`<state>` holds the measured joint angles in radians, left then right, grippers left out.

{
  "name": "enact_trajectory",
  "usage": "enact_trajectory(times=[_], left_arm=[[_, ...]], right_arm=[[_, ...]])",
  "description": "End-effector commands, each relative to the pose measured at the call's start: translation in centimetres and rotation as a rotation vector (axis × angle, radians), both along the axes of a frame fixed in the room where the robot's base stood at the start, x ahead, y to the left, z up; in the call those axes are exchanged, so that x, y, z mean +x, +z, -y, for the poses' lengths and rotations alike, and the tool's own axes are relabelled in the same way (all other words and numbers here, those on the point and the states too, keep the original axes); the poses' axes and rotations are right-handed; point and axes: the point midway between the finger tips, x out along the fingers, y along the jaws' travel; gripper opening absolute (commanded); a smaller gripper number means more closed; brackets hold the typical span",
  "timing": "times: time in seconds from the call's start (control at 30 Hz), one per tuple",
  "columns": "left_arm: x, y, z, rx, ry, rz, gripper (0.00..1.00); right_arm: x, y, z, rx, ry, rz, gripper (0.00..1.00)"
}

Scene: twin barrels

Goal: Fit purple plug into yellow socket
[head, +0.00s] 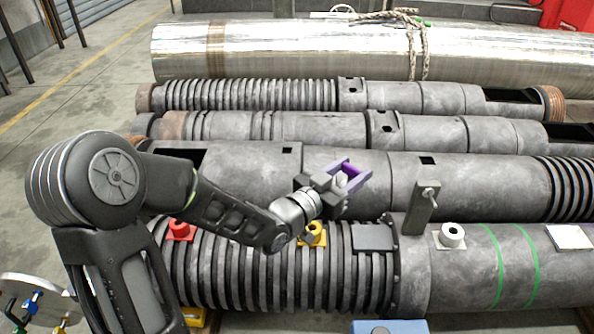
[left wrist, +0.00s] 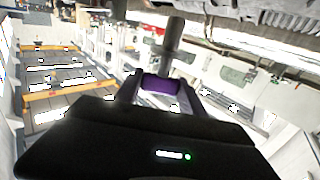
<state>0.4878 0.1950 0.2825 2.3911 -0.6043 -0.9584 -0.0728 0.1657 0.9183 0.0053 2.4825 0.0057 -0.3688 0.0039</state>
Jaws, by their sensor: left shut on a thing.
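My left gripper (head: 354,172) is shut on the purple plug (head: 349,171), holding it above the dark barrels. In the left wrist view the plug's purple part (left wrist: 161,84) sits between the two fingers (left wrist: 162,90), and a grey shaft (left wrist: 175,36) extends beyond it. The yellow socket (head: 319,229) is on the ribbed front barrel, below and slightly left of the gripper in the head view. My left wrist partly covers it. The plug is apart from the socket. My right gripper is not in view.
A red socket (head: 180,229) stands left of the yellow one and a white socket (head: 452,234) to the right. A grey upright post (head: 422,211) rises near the white socket. More dark barrels and a shiny metal cylinder (head: 290,52) lie behind.

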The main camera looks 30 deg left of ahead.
Motion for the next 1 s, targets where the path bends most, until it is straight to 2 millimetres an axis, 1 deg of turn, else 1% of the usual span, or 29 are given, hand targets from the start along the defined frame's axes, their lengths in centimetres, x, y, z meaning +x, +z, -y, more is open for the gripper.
enact_trajectory(times=[0.47, 0.63, 0.77, 0.87, 1.0], left_arm=[[0.1, -0.1, -0.2, 0.001, -0.004, 0.001, 0.03], [0.9, -0.7, -1.7, 0.002, -0.038, 0.002, 0.03], [1.4, -2.2, -3.6, 0.002, -0.097, 0.000, 0.03], [1.4, -3.9, -5.3, 0.000, -0.155, -0.003, 0.03], [0.7, -6.5, -7.4, -0.002, -0.235, -0.004, 0.03]], right_arm=[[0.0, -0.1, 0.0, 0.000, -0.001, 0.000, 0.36], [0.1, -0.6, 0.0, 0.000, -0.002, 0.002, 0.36], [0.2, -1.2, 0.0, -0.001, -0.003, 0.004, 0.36], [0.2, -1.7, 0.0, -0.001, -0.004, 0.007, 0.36], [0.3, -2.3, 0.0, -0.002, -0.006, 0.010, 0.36]])
